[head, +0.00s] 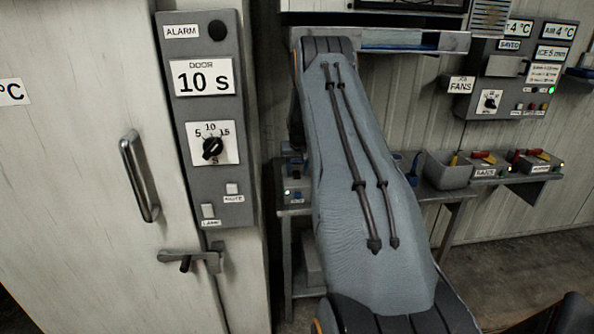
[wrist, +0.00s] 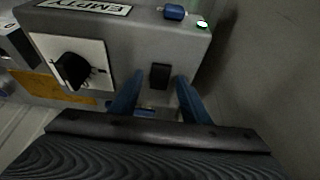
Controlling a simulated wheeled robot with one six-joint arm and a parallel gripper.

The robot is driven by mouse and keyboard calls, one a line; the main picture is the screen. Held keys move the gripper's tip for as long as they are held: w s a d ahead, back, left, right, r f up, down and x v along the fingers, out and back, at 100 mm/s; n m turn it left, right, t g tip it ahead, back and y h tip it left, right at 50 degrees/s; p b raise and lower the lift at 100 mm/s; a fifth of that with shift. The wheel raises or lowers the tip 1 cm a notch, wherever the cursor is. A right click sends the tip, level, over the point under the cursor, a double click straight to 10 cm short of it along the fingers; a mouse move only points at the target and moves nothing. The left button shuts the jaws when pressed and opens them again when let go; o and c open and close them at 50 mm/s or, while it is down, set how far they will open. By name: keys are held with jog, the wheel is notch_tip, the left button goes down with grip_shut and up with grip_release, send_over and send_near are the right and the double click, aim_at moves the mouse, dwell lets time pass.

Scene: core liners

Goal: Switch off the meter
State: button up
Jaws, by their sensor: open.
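In the wrist view a grey instrument box (wrist: 140,35) fills the upper part; it may be the meter, but I cannot read its name. It has a black dial knob (wrist: 72,70) on a white plate, a small black switch (wrist: 160,76), a blue part (wrist: 174,12) and a lit green lamp (wrist: 202,24). A label on it (wrist: 85,7) seems to read EMPTY. My gripper (wrist: 155,88) is open, its two blue fingers either side of the black switch in the picture. I cannot tell whether they touch the box. My gripper is not clearly visible in the head view, where my arm covers the middle.
In the head view a grey door panel (head: 212,105) with dial stands at left. A small box with a green lamp (head: 295,194) sits on the bench left of my arm. A grey bin (head: 447,170) and labelled boxes (head: 488,165) line the shelf at right, below a fans panel (head: 510,68).

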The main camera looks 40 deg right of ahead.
aim_at(297, 177)
jog(key=c, duration=1.1)
jog(key=shift+o, duration=0.2)
jog(key=b, duration=0.3)
jog(key=shift+w+d+f+g, duration=0.15)
jog(key=shift+w+g, duration=0.1)
jog(key=shift+g, duration=0.15)
jog(key=shift+w+g+y+b, duration=0.1)
jog(key=shift+g+y+b, duration=0.3)
jog(key=shift+b, duration=0.85)
jog(key=shift+r+b, duration=0.2)
jog(key=shift+b, duration=0.15)
jog(key=o, duration=1.1)
jog(key=shift+c, duration=0.2)
jog(key=shift+r, duration=0.1)
jog(key=d+b+v, duration=0.1)
jog(key=b+v, duration=0.1)
jog(key=v, duration=0.5)
jog(key=shift+a+r, duration=0.4)
